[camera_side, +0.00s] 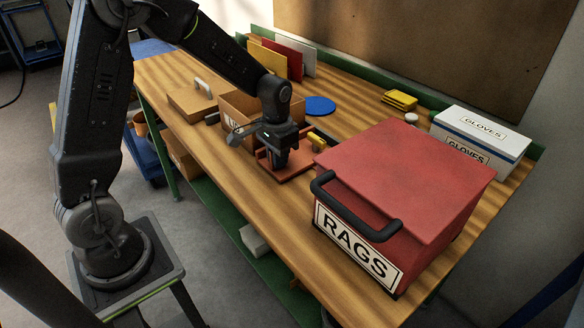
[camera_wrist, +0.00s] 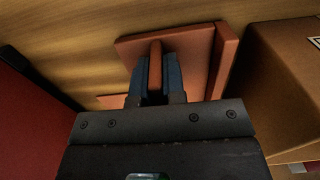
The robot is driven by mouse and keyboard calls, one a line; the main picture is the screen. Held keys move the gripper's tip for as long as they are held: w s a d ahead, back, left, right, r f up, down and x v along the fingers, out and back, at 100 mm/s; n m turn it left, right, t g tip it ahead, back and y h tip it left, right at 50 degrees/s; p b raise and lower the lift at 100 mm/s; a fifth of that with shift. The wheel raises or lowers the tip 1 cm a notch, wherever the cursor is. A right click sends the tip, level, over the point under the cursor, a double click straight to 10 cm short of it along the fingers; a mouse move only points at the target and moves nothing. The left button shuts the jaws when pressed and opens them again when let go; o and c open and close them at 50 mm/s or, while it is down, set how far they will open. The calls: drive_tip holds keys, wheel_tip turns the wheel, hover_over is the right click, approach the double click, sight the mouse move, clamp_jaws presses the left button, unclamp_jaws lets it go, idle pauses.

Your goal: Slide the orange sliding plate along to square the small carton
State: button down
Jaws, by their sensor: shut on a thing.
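The orange sliding plate (camera_side: 296,170) lies flat on the wooden bench. In the wrist view the plate (camera_wrist: 193,42) shows an upright fin and a raised lip (camera_wrist: 226,55) along its right edge. My gripper (camera_side: 281,160) points down over the plate; in the wrist view my gripper (camera_wrist: 156,75) is shut on the fin, one finger on each side. A brown carton (camera_side: 238,106) with a white label stands just beyond the plate. In the wrist view the carton (camera_wrist: 285,75) is beside the lip; whether they touch is unclear. My gripper hides part of the plate.
A large red RAGS box (camera_side: 405,180) with a black handle stands close on the right. A blue disc (camera_side: 320,106), a yellow-topped thing (camera_side: 318,141) and a flat tan box (camera_side: 190,104) are nearby. A gloves box (camera_side: 482,140) is at the back right. Bare bench lies in front.

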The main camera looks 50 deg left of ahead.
drive_tip(key=shift+a, duration=0.65)
drive_tip(key=c, duration=1.2)
unclamp_jaws()
wheel_tip(320, 180, up, 14)
